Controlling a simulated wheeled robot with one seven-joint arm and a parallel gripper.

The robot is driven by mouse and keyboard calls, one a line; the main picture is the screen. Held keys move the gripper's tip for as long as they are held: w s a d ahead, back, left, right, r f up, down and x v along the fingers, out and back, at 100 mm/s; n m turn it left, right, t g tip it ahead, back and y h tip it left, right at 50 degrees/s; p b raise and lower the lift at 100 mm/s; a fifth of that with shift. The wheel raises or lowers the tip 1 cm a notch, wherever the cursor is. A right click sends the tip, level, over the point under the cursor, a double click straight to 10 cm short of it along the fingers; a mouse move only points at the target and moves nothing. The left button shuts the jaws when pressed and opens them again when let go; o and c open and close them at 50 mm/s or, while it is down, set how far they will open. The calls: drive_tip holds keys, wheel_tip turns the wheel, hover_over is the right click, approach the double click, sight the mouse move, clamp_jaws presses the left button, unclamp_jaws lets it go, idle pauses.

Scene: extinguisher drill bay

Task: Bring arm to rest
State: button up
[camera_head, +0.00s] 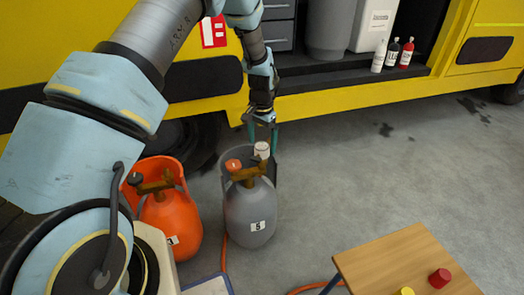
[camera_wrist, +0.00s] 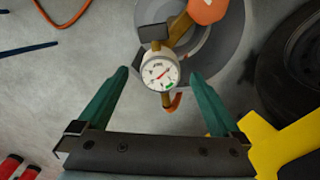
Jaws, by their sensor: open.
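My gripper (camera_head: 262,125) hangs with its fingers pointing down, just above and behind the grey gas cylinder (camera_head: 250,217). In the wrist view my gripper (camera_wrist: 166,86) has its two green fingers spread wide. A round white gauge (camera_wrist: 161,72) on the cylinder's brass valve shows between and beyond the fingertips, with no contact that I can make out. The gauge also shows in the head view (camera_head: 262,149). The grey cylinder stands upright on the floor with a white number label.
An orange cylinder (camera_head: 172,222) stands left of the grey one. A wooden table (camera_head: 390,264) with red and yellow knobs is at the lower right. A yellow vehicle (camera_head: 350,93) with bottles on its open shelf is behind. Grey floor at the right is clear.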

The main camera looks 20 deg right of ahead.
wheel_tip(320, 180, up, 5)
drive_tip(key=shift+r, duration=0.15)
drive_tip(key=a+r+n, duration=0.3)
drive_tip(key=a+r, duration=0.3)
drive_tip(key=a, duration=0.5)
drive_tip(key=a+r+n, duration=0.3)
drive_tip(key=a+r, duration=0.2)
drive_tip(key=a, duration=0.5)
drive_tip(key=s+a+r+n+t, duration=0.1)
drive_tip(key=s+a+r+n, duration=0.15)
drive_tip(key=s+a, duration=0.45)
drive_tip(key=s+a+r+n+t, duration=0.1)
drive_tip(key=s+a+r+n, duration=0.2)
drive_tip(key=a, duration=0.6)
wheel_tip(320, 180, up, 17)
drive_tip(key=p, duration=1.8)
drive_tip(key=shift+s+d+r, duration=0.15)
drive_tip(key=shift+s+r, duration=0.05)
drive_tip(key=shift+s, duration=0.25)
